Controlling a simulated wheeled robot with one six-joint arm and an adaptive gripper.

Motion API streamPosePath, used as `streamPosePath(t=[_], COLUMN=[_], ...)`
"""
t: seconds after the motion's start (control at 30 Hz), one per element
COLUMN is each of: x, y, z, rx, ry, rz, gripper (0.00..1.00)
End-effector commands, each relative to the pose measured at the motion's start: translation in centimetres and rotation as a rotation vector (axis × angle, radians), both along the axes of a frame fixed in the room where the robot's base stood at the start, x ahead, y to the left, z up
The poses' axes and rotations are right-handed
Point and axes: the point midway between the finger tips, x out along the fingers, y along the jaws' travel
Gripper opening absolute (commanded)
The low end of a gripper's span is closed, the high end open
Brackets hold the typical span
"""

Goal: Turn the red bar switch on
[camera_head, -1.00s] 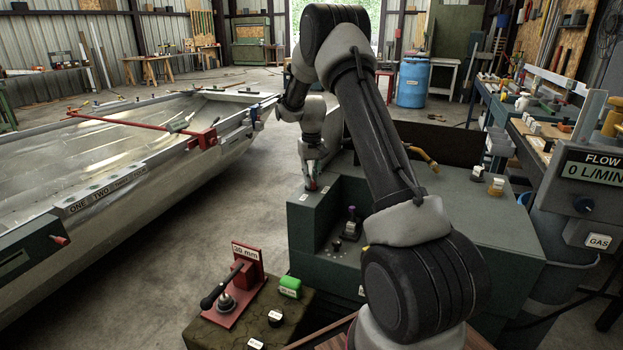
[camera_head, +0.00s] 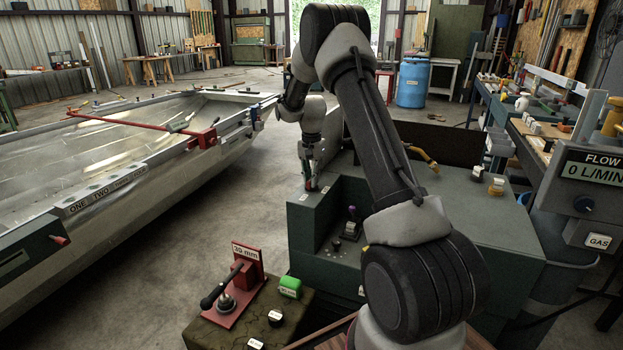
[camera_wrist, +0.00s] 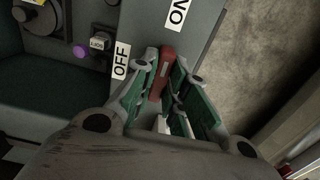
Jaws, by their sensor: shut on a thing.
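The red bar switch (camera_wrist: 163,70) shows in the wrist view on the grey-green panel, between the OFF label (camera_wrist: 121,61) and the ON label (camera_wrist: 179,12). My gripper (camera_wrist: 162,74) has its green-padded fingers on both sides of the bar and is shut on it. The bar's near end is partly hidden between the fingers. Its far end lies between the two labels, and I cannot tell which one it marks. In the head view my gripper (camera_head: 311,184) points down at the top left corner of the dark green cabinet (camera_head: 300,225). The switch is mostly hidden there.
A black knob with a purple part (camera_head: 351,225) stands in the cabinet's recess, right of my gripper. A red lever fixture (camera_head: 240,285) stands in front. The metal boat hull (camera_head: 120,150) is at left. Open concrete floor lies between hull and cabinet.

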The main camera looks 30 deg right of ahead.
Motion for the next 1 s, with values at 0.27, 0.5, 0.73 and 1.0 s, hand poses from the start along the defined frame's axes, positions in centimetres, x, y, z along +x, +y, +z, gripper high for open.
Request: streamPosePath(t=[0.27,0.5,0.73,1.0], x=[0.05,0.05,0.04,0.04], y=[-0.02,-0.02,-0.02,0.0], z=[0.06,0.06,0.04,0.24], rx=[0.0,-0.001,0.0,0.0], ry=[-0.001,-0.002,-0.001,-0.001], rz=[-0.025,-0.025,-0.025,-0.024], gripper=[0.0,0.0,0.36,0.36])
